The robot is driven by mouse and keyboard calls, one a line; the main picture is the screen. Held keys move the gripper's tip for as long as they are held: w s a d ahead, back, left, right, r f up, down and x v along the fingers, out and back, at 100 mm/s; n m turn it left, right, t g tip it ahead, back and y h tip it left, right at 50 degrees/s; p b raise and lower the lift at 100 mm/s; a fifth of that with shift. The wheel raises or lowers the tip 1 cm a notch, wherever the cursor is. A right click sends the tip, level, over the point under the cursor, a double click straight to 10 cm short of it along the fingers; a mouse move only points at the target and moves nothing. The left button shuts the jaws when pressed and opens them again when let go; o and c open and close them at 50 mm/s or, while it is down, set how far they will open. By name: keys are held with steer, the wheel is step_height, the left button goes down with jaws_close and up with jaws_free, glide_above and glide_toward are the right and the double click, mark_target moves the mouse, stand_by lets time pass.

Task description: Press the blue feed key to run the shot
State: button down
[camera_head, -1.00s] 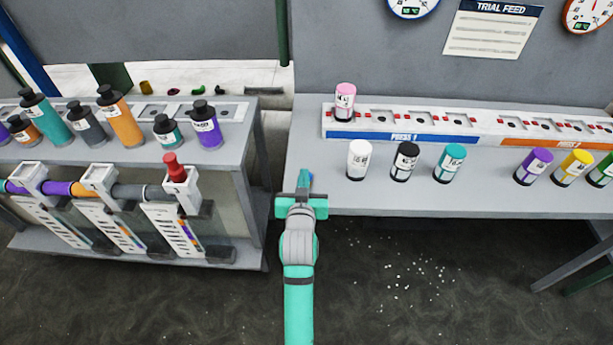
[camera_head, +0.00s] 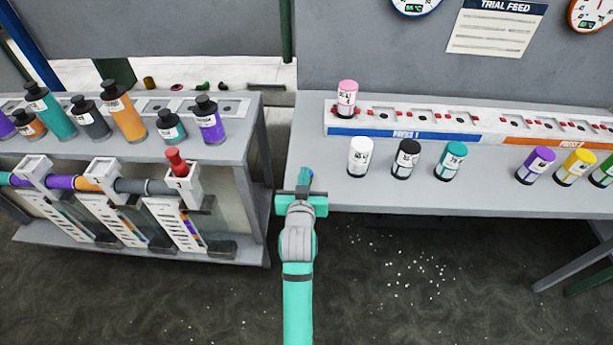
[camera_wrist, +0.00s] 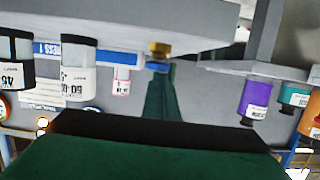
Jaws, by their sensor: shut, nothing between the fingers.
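My gripper (camera_head: 306,180) is shut and empty at the left front corner of the right table (camera_head: 460,195), over its edge. In the wrist view my shut green fingers (camera_wrist: 160,100) point away from the camera. A small blue patch (camera_wrist: 157,67) and a brass-coloured knob (camera_wrist: 159,47) show at or just past their tips. I cannot tell whether the blue is the feed key or part of my gripper, nor whether anything touches.
On the right table stand white (camera_head: 361,157), black (camera_head: 406,160) and teal (camera_head: 451,161) canisters and others. Behind them is a slotted rack (camera_head: 420,117) with a pink canister (camera_head: 347,99). On the left are a shelf of bottles (camera_head: 124,113) and a press row with a red-topped unit (camera_head: 182,182).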

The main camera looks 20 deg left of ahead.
step_height(320, 180, up, 4)
steer(key=shift+d+f, duration=0.15)
steer(key=shift+f, duration=0.1)
steer(key=v, duration=0.9)
steer(key=shift+s+d, duration=0.25)
steer(key=shift+r, duration=0.1)
steer(key=shift+s+a, duration=0.1)
